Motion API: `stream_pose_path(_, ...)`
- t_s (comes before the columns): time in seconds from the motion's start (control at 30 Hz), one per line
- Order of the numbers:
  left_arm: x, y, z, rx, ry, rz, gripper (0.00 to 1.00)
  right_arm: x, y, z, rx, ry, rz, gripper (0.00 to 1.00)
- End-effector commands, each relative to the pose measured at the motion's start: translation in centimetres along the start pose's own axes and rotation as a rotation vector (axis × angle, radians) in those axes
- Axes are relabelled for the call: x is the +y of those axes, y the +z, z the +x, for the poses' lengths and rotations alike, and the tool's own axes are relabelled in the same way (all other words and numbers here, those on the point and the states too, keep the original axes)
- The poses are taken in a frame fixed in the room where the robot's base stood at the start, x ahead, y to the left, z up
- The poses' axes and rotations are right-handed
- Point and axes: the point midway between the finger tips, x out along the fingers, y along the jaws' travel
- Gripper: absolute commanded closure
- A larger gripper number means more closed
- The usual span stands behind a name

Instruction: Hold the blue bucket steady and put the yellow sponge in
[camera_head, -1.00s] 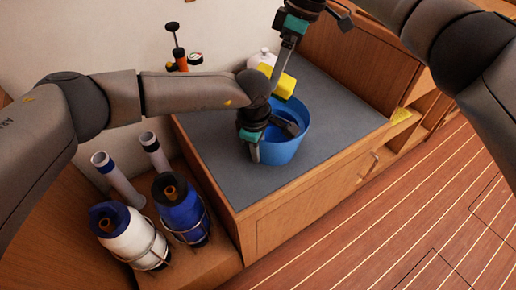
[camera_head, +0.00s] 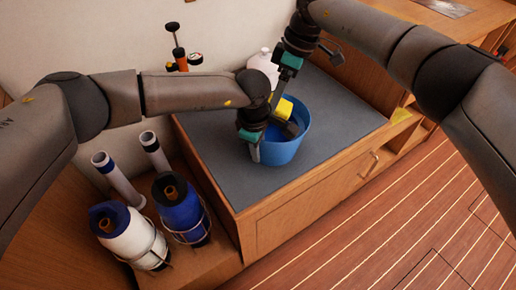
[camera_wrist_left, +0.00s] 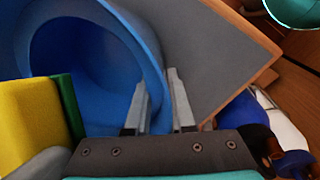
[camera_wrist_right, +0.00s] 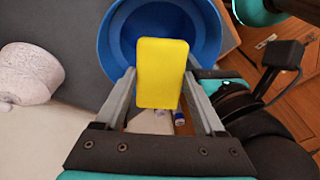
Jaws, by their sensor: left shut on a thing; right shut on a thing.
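The blue bucket (camera_head: 290,148) stands upright on the grey counter top. It also shows in the left wrist view (camera_wrist_left: 150,40) and the right wrist view (camera_wrist_right: 205,35). My left gripper (camera_head: 254,158) is shut on the bucket's wall, with one finger inside and one outside in the left wrist view (camera_wrist_left: 160,105). My right gripper (camera_wrist_right: 163,90) is shut on the yellow sponge (camera_wrist_right: 162,75). In the head view the sponge (camera_head: 282,108) is at the bucket's mouth, partly hidden by my arms. The sponge's green side shows in the left wrist view, at left beside the bucket.
A white jug (camera_head: 262,66) stands behind the bucket near the wall. An orange pump (camera_head: 180,58) stands at the back left. White and blue bottles (camera_head: 130,238) (camera_head: 181,210) stand in racks at lower left. The grey counter top (camera_head: 345,110) is clear to the right.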

Motion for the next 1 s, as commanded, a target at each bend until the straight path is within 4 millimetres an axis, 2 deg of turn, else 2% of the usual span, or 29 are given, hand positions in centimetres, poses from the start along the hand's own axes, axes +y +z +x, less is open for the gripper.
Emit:
stream_pose_path(0.6, 0.1, 0.0, -0.1, 0.0, 0.001, 0.0, 1.0, 0.6, 1.1, 4.1, -0.001, -0.001, 0.001, 0.73)
stream_pose_path(0.97, 0.1, 0.0, -0.1, 0.0, 0.001, 0.0, 1.0, 0.6, 1.1, 4.4, 0.0, 0.0, -0.001, 0.73)
stream_pose_path(1.0, 0.1, 0.0, -0.1, 0.0, 0.001, 0.0, 1.0, 0.6, 1.1, 4.4, 0.0, 0.0, -0.001, 0.25)
